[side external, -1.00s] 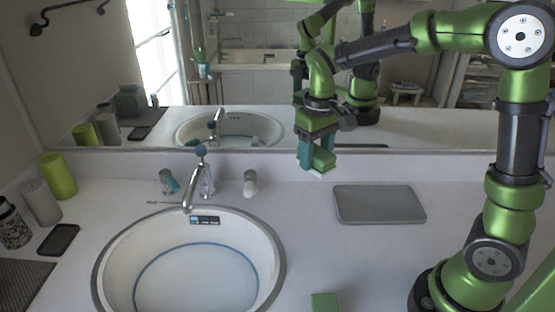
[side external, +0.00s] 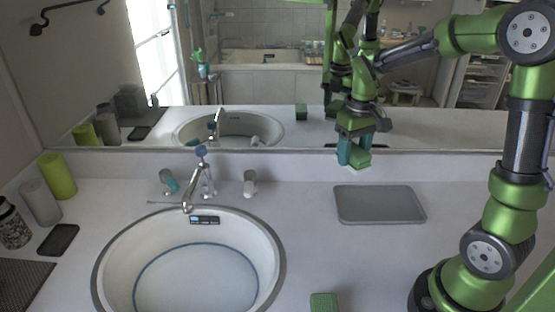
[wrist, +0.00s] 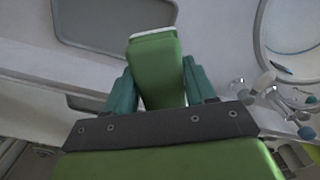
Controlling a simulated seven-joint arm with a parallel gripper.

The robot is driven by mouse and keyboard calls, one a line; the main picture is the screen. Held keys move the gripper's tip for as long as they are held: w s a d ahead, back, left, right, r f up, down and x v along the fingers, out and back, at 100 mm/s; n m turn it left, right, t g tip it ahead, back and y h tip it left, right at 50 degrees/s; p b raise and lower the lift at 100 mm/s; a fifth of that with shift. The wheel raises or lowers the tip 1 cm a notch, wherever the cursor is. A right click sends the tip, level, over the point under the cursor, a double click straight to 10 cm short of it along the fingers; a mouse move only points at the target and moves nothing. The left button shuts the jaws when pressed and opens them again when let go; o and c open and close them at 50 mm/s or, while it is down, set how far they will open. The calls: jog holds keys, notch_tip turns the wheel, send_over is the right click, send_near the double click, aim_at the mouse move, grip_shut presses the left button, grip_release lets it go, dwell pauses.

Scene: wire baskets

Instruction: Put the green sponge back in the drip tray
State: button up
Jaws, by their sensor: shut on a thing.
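My gripper (side external: 353,160) is shut on a green sponge (side external: 359,158) and holds it in the air behind the back left part of the drip tray (side external: 380,207), as seen in the side view. In the wrist view the sponge (wrist: 156,72) stands out between the two teal fingers of my gripper (wrist: 161,88), its far end whitish. The drip tray is a flat grey rectangle with a raised rim and looks empty. Part of it shows at the top of the wrist view (wrist: 110,18), beyond the sponge and apart from it.
A round sink (side external: 105,262) with a faucet (side external: 197,185) lies left of the tray. A second green block (side external: 323,302) sits at the front edge of the picture. A mirror (side external: 260,80) stands along the back. Cups and a dark phone-like slab (side external: 59,239) are far left.

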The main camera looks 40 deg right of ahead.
jog(key=s+d+f+m, duration=0.2)
jog(key=s+d+f, duration=0.3)
jog(key=s+d, duration=0.1)
jog(key=shift+d+f+m, duration=0.2)
jog(key=shift+d+m, duration=0.2)
jog(key=shift+d, duration=0.45)
send_over(378, 205)
jog(key=shift+f, duration=3.9)
jog(key=shift+f, duration=0.6)
